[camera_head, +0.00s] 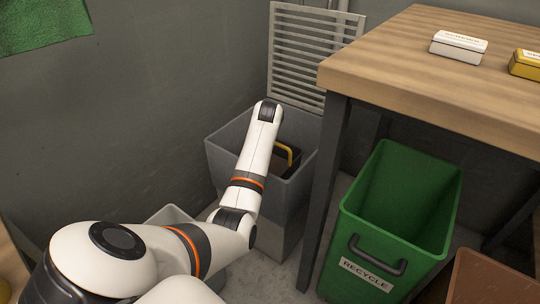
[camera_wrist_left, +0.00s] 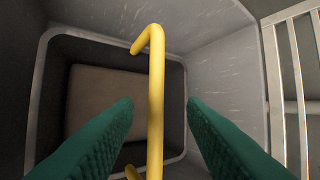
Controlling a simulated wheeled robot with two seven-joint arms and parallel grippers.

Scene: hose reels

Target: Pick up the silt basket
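The silt basket (camera_head: 288,154) is a dark basket with a yellow bar handle, sitting inside a tall grey bin (camera_head: 221,157). In the head view my left arm covers much of it, and my left gripper is hidden behind the arm and the bin. In the left wrist view the basket's yellow handle (camera_wrist_left: 156,75) runs between the two green fingers of my left gripper (camera_wrist_left: 160,103). The fingers are apart, with a gap to the handle on both sides. A tan-grey block or fill lies below the handle. My right gripper is not in view.
A wooden table (camera_head: 420,62) with a dark leg stands right of the bin, bearing a white box (camera_head: 459,46) and a yellow box (camera_head: 525,64). A green recycle bin (camera_head: 385,225) stands below it. A slatted grille (camera_head: 310,55) leans behind the grey bin.

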